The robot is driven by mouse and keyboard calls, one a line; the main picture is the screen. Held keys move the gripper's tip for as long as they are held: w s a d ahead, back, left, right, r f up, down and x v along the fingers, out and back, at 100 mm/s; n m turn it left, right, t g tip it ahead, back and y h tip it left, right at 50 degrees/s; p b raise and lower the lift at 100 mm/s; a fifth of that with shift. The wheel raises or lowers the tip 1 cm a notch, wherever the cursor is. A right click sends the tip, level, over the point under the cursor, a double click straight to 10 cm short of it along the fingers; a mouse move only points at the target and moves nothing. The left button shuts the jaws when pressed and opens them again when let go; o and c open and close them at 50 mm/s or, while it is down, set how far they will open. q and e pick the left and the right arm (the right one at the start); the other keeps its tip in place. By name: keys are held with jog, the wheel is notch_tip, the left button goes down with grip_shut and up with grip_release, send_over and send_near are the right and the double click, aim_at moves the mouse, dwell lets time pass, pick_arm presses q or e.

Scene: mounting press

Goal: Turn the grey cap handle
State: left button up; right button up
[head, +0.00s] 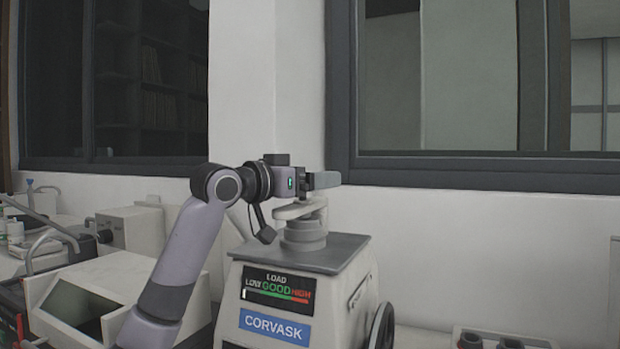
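The grey cap (305,233) sits on top of the press labelled CORVASK (345,262). Its lighter handle (297,210) lies across the top of the cap. My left gripper (325,181) comes in from the left and points right, just above the handle. The gripper is seen from the side, so its finger gap is hidden. I cannot tell whether it touches the handle. My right gripper is out of view.
The press front has a LOAD gauge (277,287), and a dark handwheel (382,326) is on its right side. An open-fronted box (75,305) and tubing crowd the left. A tray with round holders (500,338) stands at the lower right. A wall and windows are behind.

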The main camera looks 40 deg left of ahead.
aim_at(288, 207)
pick_arm(q)
jog(key=n+y+p, duration=0.1)
jog(key=y, duration=0.1)
jog(key=n+y, duration=0.1)
jog(key=y, duration=0.1)
jog(key=shift+a+r+n+p, duration=0.1)
jog(key=shift+a+n+p, duration=0.1)
jog(key=shift+n+p, duration=0.2)
jog(key=shift+a+n+g+y+p, duration=0.15)
jog(key=shift+n+g+y+p, duration=0.2)
jog(key=shift+n+y, duration=0.6)
jog(key=shift+c, duration=0.3)
jog(key=shift+s+m+y, duration=0.1)
jog(key=shift+m+y, duration=0.15)
jog(key=o, duration=0.9)
jog(key=shift+c, duration=0.2)
jog(key=shift+s+b, duration=0.3)
jog(key=shift+s, duration=0.2)
jog(key=shift+b+v, duration=0.7)
jog(key=shift+v, duration=2.45)
jog(key=shift+w, duration=0.1)
